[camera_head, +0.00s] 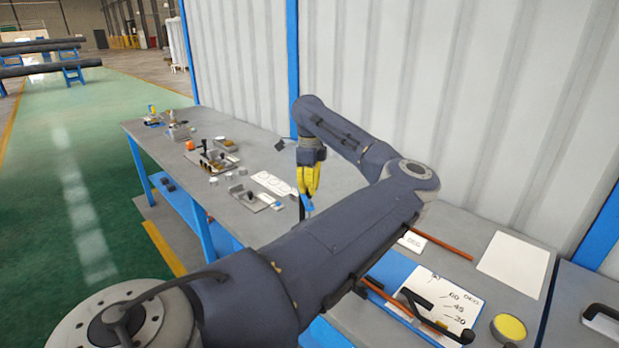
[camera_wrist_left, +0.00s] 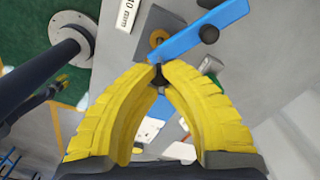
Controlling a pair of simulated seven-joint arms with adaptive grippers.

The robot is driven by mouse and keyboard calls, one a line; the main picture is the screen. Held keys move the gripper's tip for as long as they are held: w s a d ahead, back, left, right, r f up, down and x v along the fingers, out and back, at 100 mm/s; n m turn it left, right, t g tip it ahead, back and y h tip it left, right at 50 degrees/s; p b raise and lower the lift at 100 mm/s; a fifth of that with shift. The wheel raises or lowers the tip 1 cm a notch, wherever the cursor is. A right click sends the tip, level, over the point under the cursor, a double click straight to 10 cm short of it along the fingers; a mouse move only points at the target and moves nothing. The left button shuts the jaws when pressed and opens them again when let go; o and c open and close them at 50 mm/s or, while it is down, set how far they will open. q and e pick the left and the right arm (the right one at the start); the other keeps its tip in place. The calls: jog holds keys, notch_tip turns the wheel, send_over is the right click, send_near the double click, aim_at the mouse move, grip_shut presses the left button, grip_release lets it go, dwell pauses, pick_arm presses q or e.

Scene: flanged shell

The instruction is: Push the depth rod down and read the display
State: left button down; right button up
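My left gripper (camera_head: 309,190) hangs over the bench, its yellow fingers pointing down. In the left wrist view its fingertips (camera_wrist_left: 160,76) nearly meet on a small dark piece (camera_wrist_left: 160,78). A blue bar (camera_wrist_left: 190,38) with a black round knob runs from the fingertips to the upper right. Blue also shows below the fingers in the head view (camera_head: 308,206). I cannot tell which part is the depth rod, and no display can be read. A grey block (camera_wrist_left: 160,22) with a brass-coloured ring lies below the blue bar. My right gripper is not in view.
A white label reading "10 mm" (camera_wrist_left: 126,14) lies beside the grey block. Several small parts and fixtures (camera_head: 214,158) stand along the bench at left. A white angle card (camera_head: 447,305), a red-brown rod (camera_head: 436,244) and a yellow disc (camera_head: 509,327) lie at right. A corrugated wall (camera_head: 450,90) stands behind.

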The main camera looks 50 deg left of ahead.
pick_arm(q)
jog(key=shift+r, duration=0.15)
jog(key=shift+r, duration=0.85)
